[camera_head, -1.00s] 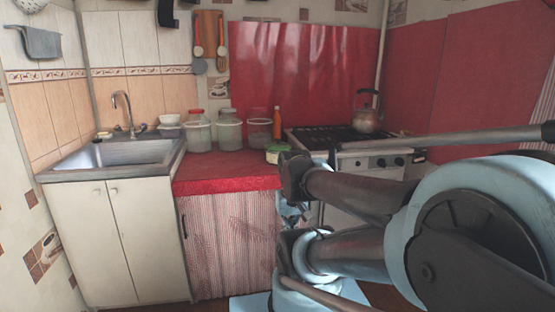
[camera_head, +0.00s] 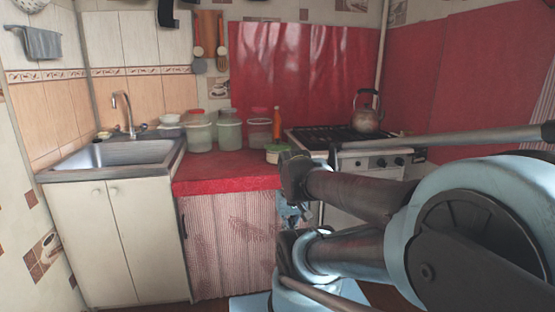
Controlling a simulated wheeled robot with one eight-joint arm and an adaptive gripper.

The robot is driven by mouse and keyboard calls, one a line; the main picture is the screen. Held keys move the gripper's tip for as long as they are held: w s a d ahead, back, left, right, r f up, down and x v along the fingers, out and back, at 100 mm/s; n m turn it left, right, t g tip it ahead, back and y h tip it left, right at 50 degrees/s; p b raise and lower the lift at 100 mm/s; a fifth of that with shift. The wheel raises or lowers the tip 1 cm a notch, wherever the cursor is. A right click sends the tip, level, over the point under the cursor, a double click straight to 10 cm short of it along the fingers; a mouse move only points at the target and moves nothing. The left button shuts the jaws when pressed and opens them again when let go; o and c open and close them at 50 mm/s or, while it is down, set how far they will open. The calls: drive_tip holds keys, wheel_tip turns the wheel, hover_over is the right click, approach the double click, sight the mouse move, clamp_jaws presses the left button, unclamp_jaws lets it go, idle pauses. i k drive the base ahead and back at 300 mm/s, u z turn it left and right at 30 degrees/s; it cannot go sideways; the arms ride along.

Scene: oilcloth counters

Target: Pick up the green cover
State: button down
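The green cover (camera_head: 277,148) sits on a small white container (camera_head: 272,157) near the right end of the red counter, beside the stove. My arm reaches in from the right, in front of the stove. Its far end (camera_head: 290,213) hangs low in front of the striped curtain, below and in front of the container and apart from it. The fingers are small, dark and partly hidden by my own arm, so their opening does not show clearly.
Several jars, including a large one (camera_head: 229,130), stand at the back of the red counter (camera_head: 215,178). An orange bottle (camera_head: 277,122) is behind the cover. A kettle (camera_head: 366,112) is on the stove (camera_head: 330,137). A sink (camera_head: 120,153) lies left. The counter's front middle is clear.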

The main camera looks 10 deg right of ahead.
sight(278, 146)
drive_tip(key=u, duration=0.55)
drive_tip(key=k, duration=0.9)
drive_tip(key=z, duration=0.55)
drive_tip(key=i, duration=1.65)
